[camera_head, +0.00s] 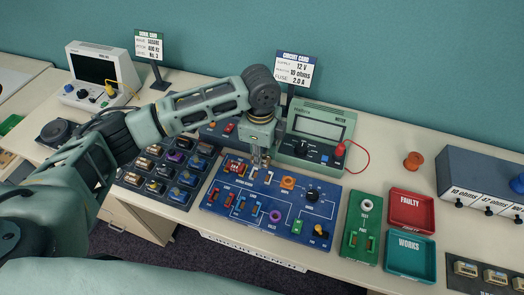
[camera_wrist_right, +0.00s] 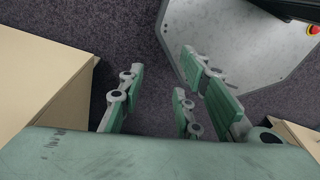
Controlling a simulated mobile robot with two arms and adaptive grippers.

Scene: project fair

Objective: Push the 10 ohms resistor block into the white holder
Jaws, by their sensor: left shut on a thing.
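My left gripper (camera_head: 259,160) points down over the upper middle of the blue circuit board (camera_head: 225,208). Its fingers are shut on a small piece, most likely the resistor block, which they almost wholly hide; I cannot read its label. The fingertips are at or just above the board, by small white parts. The white holder cannot be made out clearly behind the fingers, so I cannot tell whether the piece is in it. My right gripper (camera_wrist_right: 160,100) has its fingers apart and empty above the dark floor in the right wrist view.
The circuit card (camera_head: 296,70) reads 12 V, 10 ohms, 2.0 A. A green meter (camera_head: 318,152) stands behind the board. A tray of several blocks (camera_head: 150,181) lies left. The test pad (camera_head: 361,224), red tray (camera_head: 433,225) and teal tray (camera_head: 431,267) lie right.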

